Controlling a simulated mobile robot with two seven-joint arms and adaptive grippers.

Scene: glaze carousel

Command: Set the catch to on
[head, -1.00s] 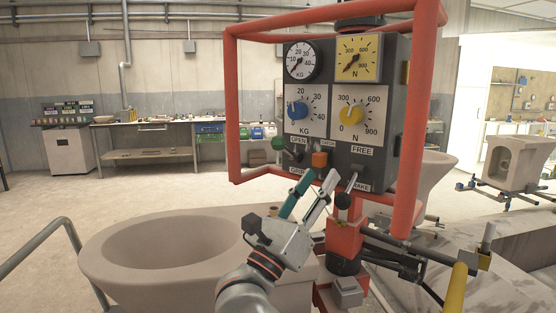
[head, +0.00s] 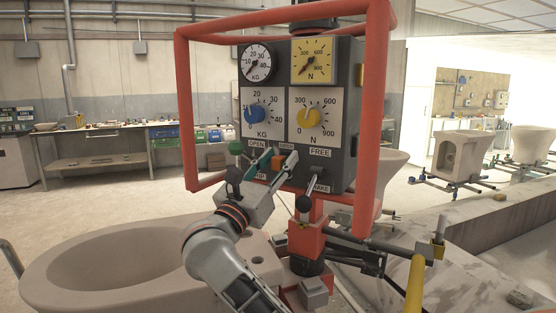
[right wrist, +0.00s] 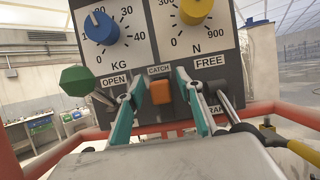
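The catch (head: 277,162) is a small orange block under the CATCH label on the grey control panel (head: 344,125). In the right wrist view the catch (right wrist: 160,92) sits in the middle, between my fingertips. My right gripper (head: 280,157) is open in front of the panel, with one finger on each side of the catch. In the right wrist view the right gripper (right wrist: 160,82) has its teal and grey fingers close to the block's sides. I cannot tell whether they touch it. My left gripper is not in view.
A green-knobbed lever (right wrist: 78,80) by OPEN is left of the catch; a dark-knobbed lever (head: 303,203) under FREE is right. Blue (head: 256,114) and yellow (head: 308,117) dials sit above. A red tube frame (head: 374,120) surrounds the panel. A clay basin (head: 60,262) stands at front left.

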